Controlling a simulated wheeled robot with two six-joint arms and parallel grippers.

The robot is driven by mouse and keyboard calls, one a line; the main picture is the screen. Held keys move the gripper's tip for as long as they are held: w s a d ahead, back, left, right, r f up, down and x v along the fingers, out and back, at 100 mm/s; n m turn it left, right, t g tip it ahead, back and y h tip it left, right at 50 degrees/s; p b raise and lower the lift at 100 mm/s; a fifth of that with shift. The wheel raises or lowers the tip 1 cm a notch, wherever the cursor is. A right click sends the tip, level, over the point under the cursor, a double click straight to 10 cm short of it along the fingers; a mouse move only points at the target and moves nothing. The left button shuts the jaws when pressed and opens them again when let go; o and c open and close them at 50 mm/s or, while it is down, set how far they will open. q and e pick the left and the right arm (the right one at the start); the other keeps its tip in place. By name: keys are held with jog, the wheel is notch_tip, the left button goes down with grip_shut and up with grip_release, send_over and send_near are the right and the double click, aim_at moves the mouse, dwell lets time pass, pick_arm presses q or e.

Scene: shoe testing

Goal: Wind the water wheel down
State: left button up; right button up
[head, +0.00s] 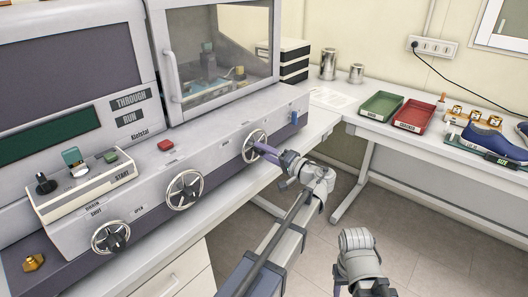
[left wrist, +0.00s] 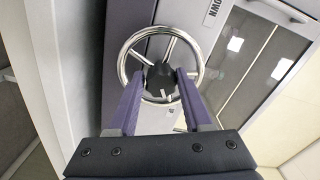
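The water wheel is a chrome handwheel (head: 255,146) with a dark hub at the right end of the machine's sloped front panel. It fills the upper middle of the left wrist view (left wrist: 123,62), beside a label reading DOWN. My left gripper (head: 264,149) reaches it from the right. In the left wrist view its two purple fingers (left wrist: 160,82) are spread, with the tips over the wheel on either side of the dark hub. I cannot tell whether they touch the hub.
Two similar handwheels (head: 184,190) (head: 111,236) sit further left on the panel. A control box (head: 85,185) with a START button is at left. A side table holds a green tray (head: 381,106), a red tray (head: 413,115) and a blue shoe (head: 492,140). The floor between is clear.

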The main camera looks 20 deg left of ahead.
pick_arm(q)
jog(key=o, duration=0.4)
jog(key=shift+c, duration=0.2)
jog(key=v, duration=0.8)
